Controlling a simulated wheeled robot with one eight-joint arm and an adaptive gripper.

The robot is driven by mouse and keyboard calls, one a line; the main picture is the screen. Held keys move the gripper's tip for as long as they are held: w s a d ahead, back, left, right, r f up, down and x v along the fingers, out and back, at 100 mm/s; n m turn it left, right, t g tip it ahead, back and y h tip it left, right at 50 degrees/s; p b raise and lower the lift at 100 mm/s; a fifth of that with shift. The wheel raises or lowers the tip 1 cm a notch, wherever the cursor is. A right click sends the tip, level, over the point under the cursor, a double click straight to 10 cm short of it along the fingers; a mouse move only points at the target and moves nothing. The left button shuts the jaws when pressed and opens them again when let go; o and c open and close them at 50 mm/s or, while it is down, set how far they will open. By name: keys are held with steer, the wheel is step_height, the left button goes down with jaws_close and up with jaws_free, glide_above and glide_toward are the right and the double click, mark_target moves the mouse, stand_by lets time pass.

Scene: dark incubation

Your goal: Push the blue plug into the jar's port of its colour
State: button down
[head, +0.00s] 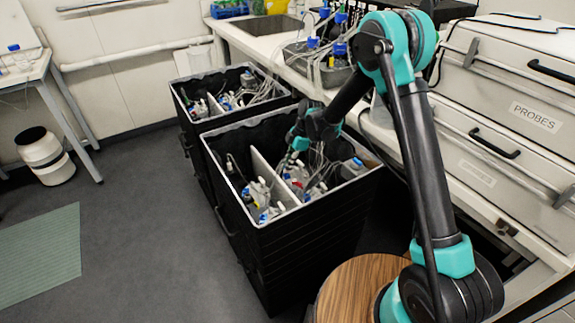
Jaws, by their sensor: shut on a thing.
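My gripper (296,152) reaches down into the near black bin (293,235), near its back middle. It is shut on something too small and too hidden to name. Several whitish jars with blue caps and thin tubes stand in this bin; one jar (259,194) is at the front left.
A white divider (272,178) splits the near bin. A second black bin (200,117) with bottles and tubes stands behind it. A counter (262,43) and drawers (480,150) line the right. A round wooden stool (352,290) is in front. The floor at left is mostly clear.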

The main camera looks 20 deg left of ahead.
steer(key=shift+f, duration=0.2)
steer(key=c, duration=1.5)
jaws_free()
